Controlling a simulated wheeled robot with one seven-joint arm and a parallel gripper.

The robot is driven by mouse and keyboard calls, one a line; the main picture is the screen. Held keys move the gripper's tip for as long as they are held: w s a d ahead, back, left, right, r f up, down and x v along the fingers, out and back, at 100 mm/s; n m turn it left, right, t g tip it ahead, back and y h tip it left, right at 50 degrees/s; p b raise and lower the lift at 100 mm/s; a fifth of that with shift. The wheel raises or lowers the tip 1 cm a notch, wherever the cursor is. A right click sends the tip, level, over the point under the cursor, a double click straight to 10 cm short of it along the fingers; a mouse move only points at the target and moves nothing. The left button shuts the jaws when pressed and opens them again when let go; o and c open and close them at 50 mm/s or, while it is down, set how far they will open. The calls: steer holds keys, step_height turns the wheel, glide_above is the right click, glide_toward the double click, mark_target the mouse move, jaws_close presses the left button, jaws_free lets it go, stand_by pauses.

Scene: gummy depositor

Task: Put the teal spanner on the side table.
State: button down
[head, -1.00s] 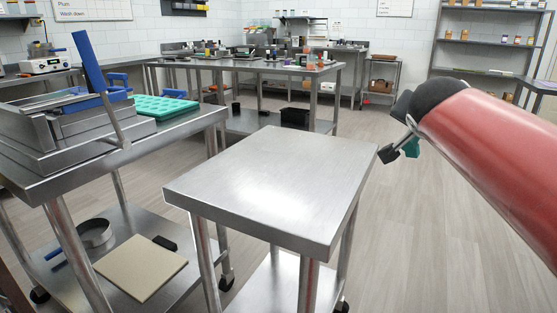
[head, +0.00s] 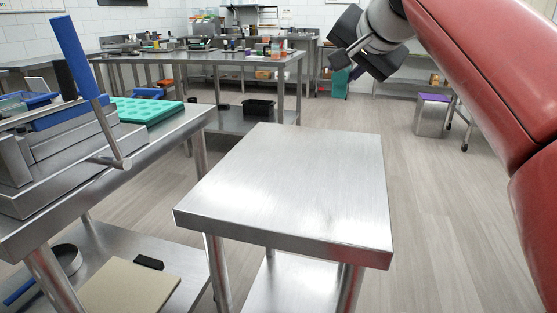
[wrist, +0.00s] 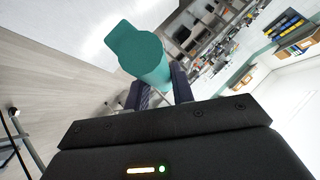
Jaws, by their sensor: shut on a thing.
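The side table (head: 290,180) is a small bare steel table in the middle of the head view, with a lower shelf. My gripper (head: 345,58) is raised above and beyond its far right edge. The teal spanner (wrist: 142,52) is between my gripper's fingers (wrist: 160,92) in the wrist view, with its wide end pointing away from the wrist. In the head view only a teal part of the spanner (head: 340,82) shows below the gripper. The rest of it is hidden behind the fingers.
A steel bench at left holds a machine with a blue lever (head: 72,55) and a teal mould tray (head: 147,110). A long workbench (head: 215,57) stands behind. The floor right of the side table is clear.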

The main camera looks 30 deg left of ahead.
step_height(320, 180, down, 20)
steer(key=b, duration=0.6)
steer(key=shift+a, duration=0.1)
steer(key=c, duration=1.2)
jaws_free()
steer(key=v, duration=1.2)
steer(key=s+d+f+h, duration=0.3)
steer(key=d+f, duration=0.6)
steer(key=d, duration=0.5)
steer(key=shift+s+d+f+g+h+p, duration=0.4)
steer(key=shift+s+d+f+h, duration=0.35)
steer(key=shift+s+d+f, duration=1.6)
steer(key=shift+s+d+f+g+h+p, duration=0.4)
steer(key=shift+s+d+f+h, duration=0.4)
steer(key=shift+s+d+f, duration=1.55)
steer(key=shift+s+d+f+g+h+p, duration=0.4)
steer(key=shift+s+d+f+h, duration=0.35)
steer(key=shift+s+d+f, duration=1.55)
